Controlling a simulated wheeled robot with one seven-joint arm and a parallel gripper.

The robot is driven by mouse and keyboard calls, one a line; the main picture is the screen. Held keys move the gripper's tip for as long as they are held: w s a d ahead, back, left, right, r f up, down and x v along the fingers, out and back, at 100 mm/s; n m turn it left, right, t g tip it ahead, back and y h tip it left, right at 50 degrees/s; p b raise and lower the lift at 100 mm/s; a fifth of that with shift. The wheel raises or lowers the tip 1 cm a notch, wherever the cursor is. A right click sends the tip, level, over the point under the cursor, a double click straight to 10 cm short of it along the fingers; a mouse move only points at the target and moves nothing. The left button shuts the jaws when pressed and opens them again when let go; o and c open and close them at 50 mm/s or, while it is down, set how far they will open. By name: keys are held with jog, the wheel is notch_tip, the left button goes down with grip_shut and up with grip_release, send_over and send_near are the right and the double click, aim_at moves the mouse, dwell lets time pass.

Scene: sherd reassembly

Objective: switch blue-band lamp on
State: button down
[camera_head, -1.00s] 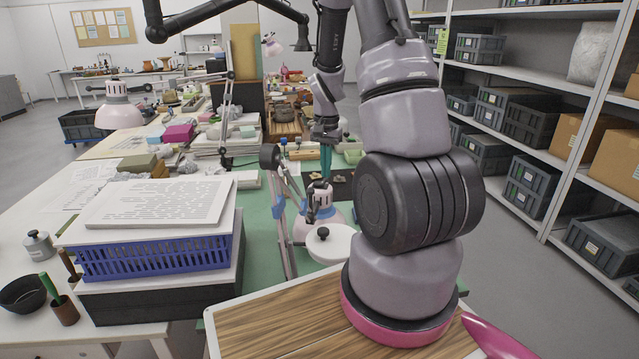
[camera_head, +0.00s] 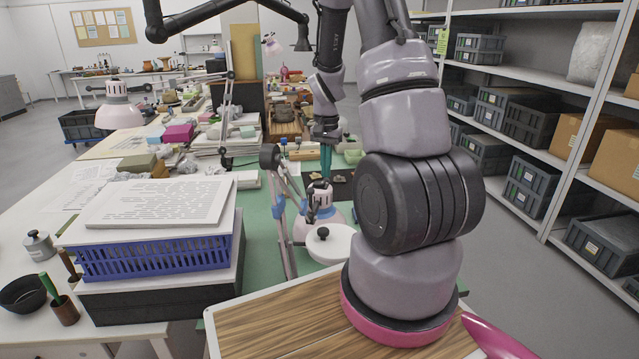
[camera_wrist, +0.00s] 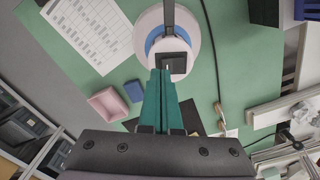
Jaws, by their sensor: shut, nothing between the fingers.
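The blue-band lamp (camera_head: 304,229) stands on the green bench in front of my arm, its pale head ringed with blue. In the wrist view the lamp (camera_wrist: 191,38) is seen from above as a pale disc with a blue ring. A dark block (camera_wrist: 172,57) with a pale frame sits at its near edge. My gripper (camera_wrist: 160,71) has its teal fingers shut and empty, with the tips at or just above this block; contact cannot be told. In the head view my gripper (camera_head: 326,173) is just behind the lamp. I cannot tell whether the lamp is lit.
A pink tray (camera_wrist: 108,104) and a small blue block (camera_wrist: 133,91) lie left of my fingers. A printed sheet (camera_wrist: 90,30) lies beyond. A dark cable runs right of the lamp. A blue basket (camera_head: 155,258) under papers stands left. Another pale lamp (camera_head: 119,112) stands farther back.

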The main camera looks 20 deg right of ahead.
aim_at(326, 187)
jog(key=shift+f, duration=1.1)
dwell(0.7)
notch_tip(326, 187, up, 7)
dwell(0.9)
dwell(0.4)
